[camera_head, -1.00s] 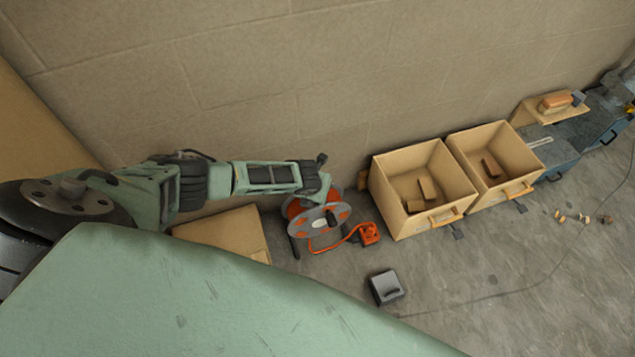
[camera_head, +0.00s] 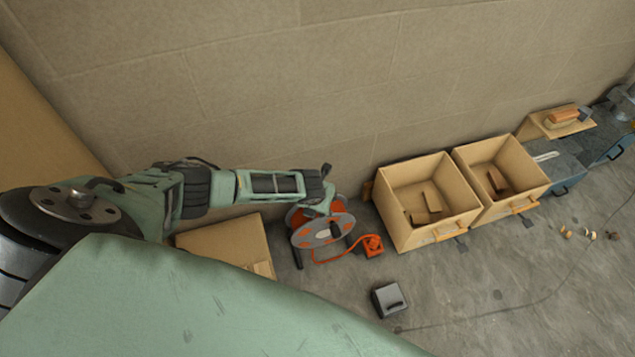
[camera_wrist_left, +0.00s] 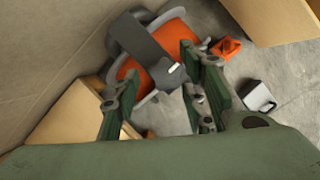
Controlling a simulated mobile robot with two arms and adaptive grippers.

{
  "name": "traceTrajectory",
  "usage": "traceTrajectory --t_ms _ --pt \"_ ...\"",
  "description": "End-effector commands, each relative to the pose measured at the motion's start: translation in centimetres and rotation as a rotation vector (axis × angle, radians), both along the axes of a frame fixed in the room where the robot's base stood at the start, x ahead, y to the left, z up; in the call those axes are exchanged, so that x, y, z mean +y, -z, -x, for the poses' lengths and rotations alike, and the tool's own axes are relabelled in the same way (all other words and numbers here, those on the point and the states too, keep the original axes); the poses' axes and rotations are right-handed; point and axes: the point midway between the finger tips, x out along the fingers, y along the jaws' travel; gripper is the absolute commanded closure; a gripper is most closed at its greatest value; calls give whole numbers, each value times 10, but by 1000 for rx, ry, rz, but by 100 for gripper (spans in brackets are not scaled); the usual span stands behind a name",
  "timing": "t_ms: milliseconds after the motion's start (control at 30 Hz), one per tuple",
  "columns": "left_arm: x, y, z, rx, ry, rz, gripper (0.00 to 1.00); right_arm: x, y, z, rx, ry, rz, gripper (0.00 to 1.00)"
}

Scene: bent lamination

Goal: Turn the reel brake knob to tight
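The cable reel (camera_head: 303,240) has grey discs and orange parts and stands on the floor by the wall. My left gripper (camera_head: 325,203) is over the reel's upper part in the head view. In the left wrist view the reel (camera_wrist_left: 178,28) lies beyond my left gripper (camera_wrist_left: 157,78), whose two green fingers are spread apart with nothing between them. A dark grey knob-like part with a white mark (camera_wrist_left: 174,68) sits at the reel's front, near the right finger. I cannot tell whether a finger touches it, nor read its setting. My right gripper is not in view.
An orange plug block (camera_head: 373,246) on a cord lies right of the reel. Two open wooden bins (camera_head: 390,205) (camera_head: 462,170) stand further right. A cardboard-coloured box (camera_head: 215,240) is left of the reel. A small grey box (camera_head: 388,299) sits on open floor in front.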

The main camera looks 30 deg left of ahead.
Motion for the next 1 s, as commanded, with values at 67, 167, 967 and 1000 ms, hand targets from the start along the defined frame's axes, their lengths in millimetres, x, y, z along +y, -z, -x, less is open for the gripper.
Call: traceTrajectory --t_ms 67,167,967,1000 --pt "0 -6 2 -1 1 0 61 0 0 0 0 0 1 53" --pt "-1 -17 7 -1 1 2 61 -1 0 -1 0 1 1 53" --pt "-6 -106 45 2 -3 -4 61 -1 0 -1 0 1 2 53" --pt "-6 -106 45 2 -3 -4 61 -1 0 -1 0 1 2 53"
